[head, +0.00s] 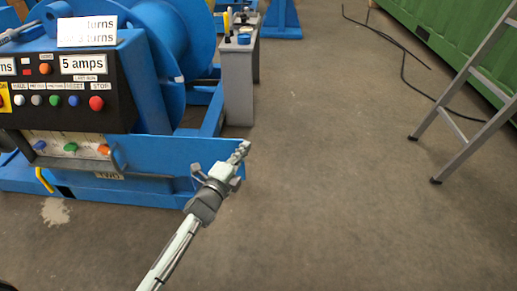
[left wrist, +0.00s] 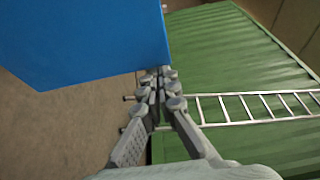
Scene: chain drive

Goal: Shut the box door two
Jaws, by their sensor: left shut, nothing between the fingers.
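A flat blue panel (head: 175,153), which looks like the open box door, stands out to the right from the low compartment with coloured buttons (head: 68,146) under the control panel. A small handle-like piece shows near its left end. My left gripper (head: 242,150) is shut and empty at the panel's free right end, overlapping it in the head view. In the left wrist view a blue panel (left wrist: 80,40) fills the upper left, and the shut fingertips (left wrist: 158,78) lie by its lower right corner. I cannot tell whether they touch. My right gripper is not in view.
The control panel (head: 70,107) and blue drum (head: 165,45) stand at the left. A grey cabinet (head: 236,85) with items on top is behind. A ladder (head: 465,110) leans by the green container (head: 455,35) at right. The floor between is clear.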

